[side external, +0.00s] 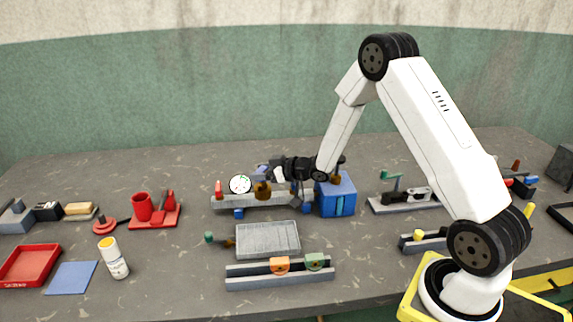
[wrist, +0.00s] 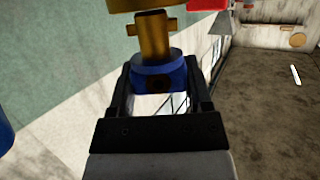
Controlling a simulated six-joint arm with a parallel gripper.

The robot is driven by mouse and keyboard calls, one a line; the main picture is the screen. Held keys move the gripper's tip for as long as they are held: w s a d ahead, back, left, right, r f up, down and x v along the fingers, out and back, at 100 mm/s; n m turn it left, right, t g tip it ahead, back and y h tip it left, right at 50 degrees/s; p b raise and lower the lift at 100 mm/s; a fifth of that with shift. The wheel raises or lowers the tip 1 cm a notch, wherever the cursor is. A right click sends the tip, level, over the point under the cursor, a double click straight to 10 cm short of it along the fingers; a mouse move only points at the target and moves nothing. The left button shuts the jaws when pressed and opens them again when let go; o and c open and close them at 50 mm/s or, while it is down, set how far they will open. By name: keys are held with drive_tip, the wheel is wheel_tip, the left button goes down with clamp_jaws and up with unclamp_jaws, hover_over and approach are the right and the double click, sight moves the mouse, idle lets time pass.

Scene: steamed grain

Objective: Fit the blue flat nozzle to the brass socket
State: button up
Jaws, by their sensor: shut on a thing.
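My gripper (wrist: 161,82) is shut on the blue flat nozzle (wrist: 160,68), which sits between its two black fingers in the wrist view. A brass piece with side lugs, which looks like the brass socket (wrist: 154,36), lines up with the nozzle and meets its far end; how deeply they engage is hidden. In the side view my gripper (side external: 278,170) is at the grey fixture beside the brass socket (side external: 262,190). The nozzle shows there only as a small bluish patch (side external: 262,172), partly hidden by the gripper.
The fixture (side external: 285,200) also carries a round white gauge (side external: 240,184) and a red part (side external: 218,190). A blue box (side external: 336,196) stands close on the right. A grey tray (side external: 268,240) and a rail with orange and green pieces (side external: 280,278) lie in front.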

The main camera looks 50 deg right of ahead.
drive_tip(key=shift+f, duration=1.35)
idle(1.5)
drive_tip(key=o, duration=1.3)
drive_tip(key=shift+s, duration=0.15)
drive_tip(key=v, duration=0.7)
drive_tip(key=shift+s+r, duration=0.15)
drive_tip(key=shift+s, duration=0.05)
drive_tip(key=s+a+r+m+g+h, duration=0.1)
drive_tip(key=s+a+g+h, duration=0.1)
drive_tip(key=s+a+g, duration=0.3)
drive_tip(key=s+a+r+m+g+h, duration=0.1)
drive_tip(key=s+a+g, duration=0.5)
drive_tip(key=s, duration=0.7)
drive_tip(key=shift+s+a+r+m+g+h, duration=0.25)
drive_tip(key=shift+a+r+m+h, duration=0.2)
drive_tip(key=shift+a+r, duration=0.35)
